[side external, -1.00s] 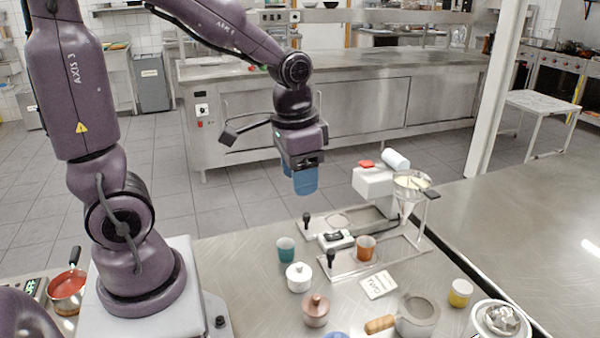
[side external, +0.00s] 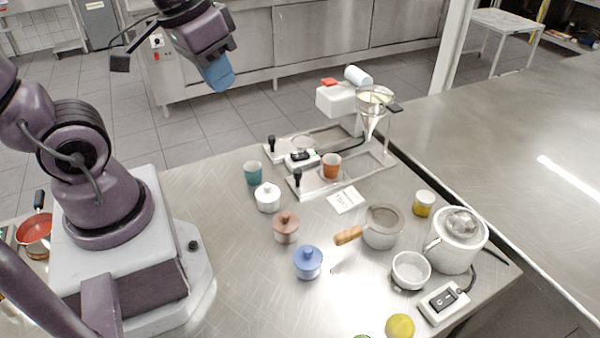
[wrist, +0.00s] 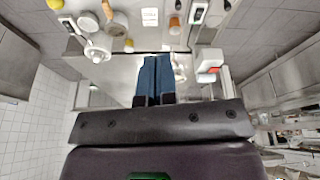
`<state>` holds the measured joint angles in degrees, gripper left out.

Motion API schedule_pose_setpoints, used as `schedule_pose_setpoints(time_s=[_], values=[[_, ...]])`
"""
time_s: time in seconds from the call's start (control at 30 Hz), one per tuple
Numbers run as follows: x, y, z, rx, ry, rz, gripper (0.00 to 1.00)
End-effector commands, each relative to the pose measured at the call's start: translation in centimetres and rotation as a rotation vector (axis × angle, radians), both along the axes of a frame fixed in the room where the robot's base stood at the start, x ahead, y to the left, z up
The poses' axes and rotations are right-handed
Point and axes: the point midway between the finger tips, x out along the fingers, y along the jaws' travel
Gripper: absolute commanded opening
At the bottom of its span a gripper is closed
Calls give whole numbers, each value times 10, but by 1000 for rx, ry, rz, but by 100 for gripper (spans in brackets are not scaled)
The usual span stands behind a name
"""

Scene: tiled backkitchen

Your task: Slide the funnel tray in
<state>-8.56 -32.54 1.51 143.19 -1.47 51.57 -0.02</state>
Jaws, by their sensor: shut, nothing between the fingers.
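A clear funnel (side external: 370,115) stands in a metal frame with a black handle at its upper right. Below it are two flat metal trays with upright black knobs: a rear tray (side external: 283,157) and a front tray (side external: 310,188). An orange cup (side external: 332,166) stands on the front tray. I cannot tell which part is the funnel tray. My gripper (side external: 218,75) has blue fingers, is shut and empty, and hangs high to the left of the funnel stand, well apart from it. The fingers show pressed together in the wrist view (wrist: 155,80).
A white dispenser body (side external: 338,98) stands behind the funnel. A switch box (side external: 301,160) lies between the trays. A teal cup (side external: 253,173), lidded pots, a card (side external: 344,199) and a wooden-handled pan (side external: 382,228) stand nearby. The right counter (side external: 500,150) is clear.

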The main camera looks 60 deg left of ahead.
Motion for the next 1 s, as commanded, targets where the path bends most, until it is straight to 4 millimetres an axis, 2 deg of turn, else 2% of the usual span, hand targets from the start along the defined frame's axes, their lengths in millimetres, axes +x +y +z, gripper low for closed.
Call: schedule_pose_setpoints(time_s=[0.03,0.1,0.27,0.4,0.57,0.7,0.8,0.9,1.0], values=[[0,10,-19,-63,84,91,0],[-1,18,-41,-174,175,226,0],[-3,30,-86,-465,341,587,0],[-2,42,-122,-732,437,961,0],[1,65,-165,-1028,479,1457,0],[3,94,-199,-1230,426,1871,0],[9,110,-209,-1311,354,2038,0],[18,122,-207,-1366,279,2111,0],[23,125,-207,-1395,248,2142,0]])
